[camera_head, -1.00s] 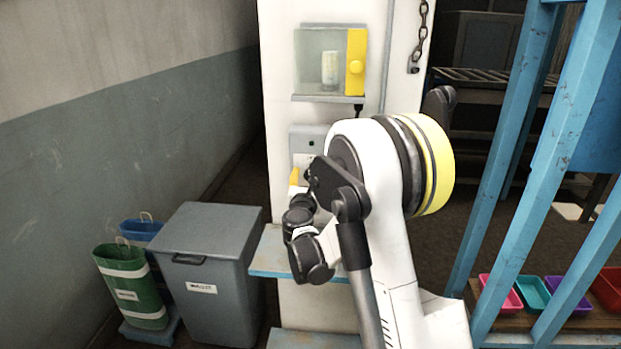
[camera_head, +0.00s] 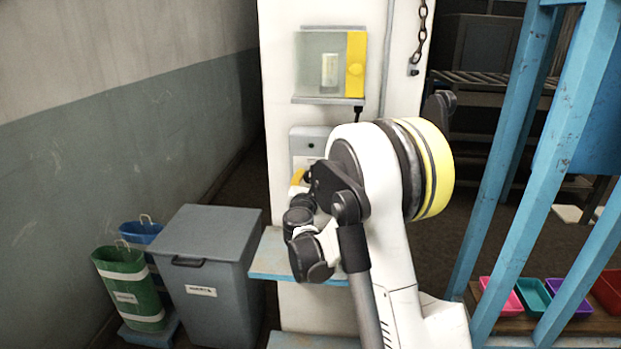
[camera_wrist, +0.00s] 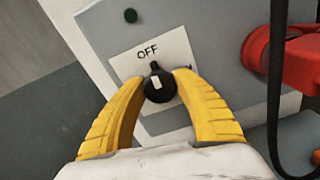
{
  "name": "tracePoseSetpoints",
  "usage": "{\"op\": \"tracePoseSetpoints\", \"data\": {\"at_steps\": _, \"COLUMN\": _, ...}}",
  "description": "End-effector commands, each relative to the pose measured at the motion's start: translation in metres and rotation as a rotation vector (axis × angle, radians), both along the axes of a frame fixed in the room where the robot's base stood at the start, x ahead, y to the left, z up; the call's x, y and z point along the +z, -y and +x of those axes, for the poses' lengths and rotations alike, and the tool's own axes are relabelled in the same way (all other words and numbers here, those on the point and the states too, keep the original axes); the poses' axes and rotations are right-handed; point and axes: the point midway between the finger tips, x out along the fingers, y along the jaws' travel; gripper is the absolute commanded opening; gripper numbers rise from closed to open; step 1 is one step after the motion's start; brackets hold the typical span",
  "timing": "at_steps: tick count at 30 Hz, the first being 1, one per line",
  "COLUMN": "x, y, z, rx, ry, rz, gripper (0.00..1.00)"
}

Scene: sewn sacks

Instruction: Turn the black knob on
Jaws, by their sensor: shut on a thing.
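The black knob (camera_wrist: 160,92) sits on a white label plate (camera_wrist: 128,62) on a grey box (camera_wrist: 92,32). Its pointer end is up, just below the word OFF. Only part of another printed word shows, right of the knob behind a fingertip. My gripper (camera_wrist: 160,82) has its two yellow fingers on either side of the knob, shut on it. In the head view the gripper (camera_head: 297,180) shows only as a bit of yellow in front of the grey box (camera_head: 308,134); my arm hides the knob there.
A red part (camera_wrist: 292,62) and a black cable (camera_wrist: 276,100) are close to the right of the plate in the wrist view. Above the box is a clear case with a yellow side (camera_head: 356,68). A blue shelf (camera_head: 268,258) lies below. A grey bin (camera_head: 208,260) stands left.

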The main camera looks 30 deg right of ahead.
Motion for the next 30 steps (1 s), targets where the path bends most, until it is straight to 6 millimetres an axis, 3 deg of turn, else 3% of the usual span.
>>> {"op": "tracePoseSetpoints", "data": {"at_steps": 30, "x": -0.0005, "y": 0.0003, "z": 0.0, "rx": 0.0, "ry": 0.497, "rz": 0.735, "gripper": 0.04}}
